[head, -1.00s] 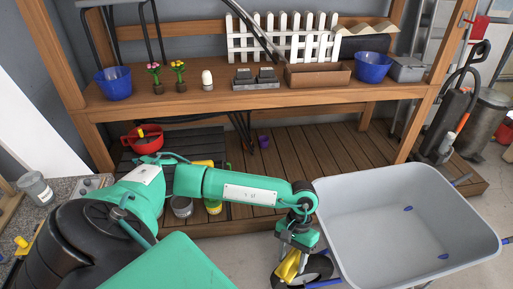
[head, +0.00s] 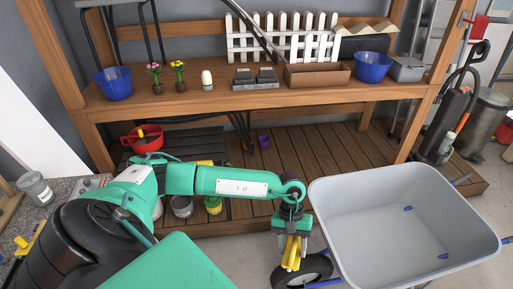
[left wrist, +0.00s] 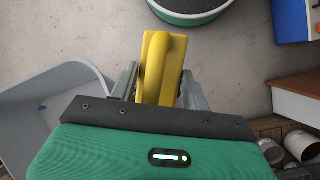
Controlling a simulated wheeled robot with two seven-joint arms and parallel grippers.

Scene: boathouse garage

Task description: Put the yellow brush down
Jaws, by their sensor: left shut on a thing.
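The yellow brush (head: 291,254) is in my left gripper (head: 291,246), beside the left side of the wheelbarrow in the head view. In the left wrist view the yellow brush (left wrist: 161,62) stands out between the two fingers of my left gripper (left wrist: 160,88), which are shut on it. Bare floor shows beyond it. My right gripper is not in view.
A grey wheelbarrow (head: 395,215) stands just right of the brush, its tray empty. Its wheel (head: 303,272) is below the gripper. A wooden workbench (head: 220,100) with a lower slatted deck (head: 310,155) stands behind.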

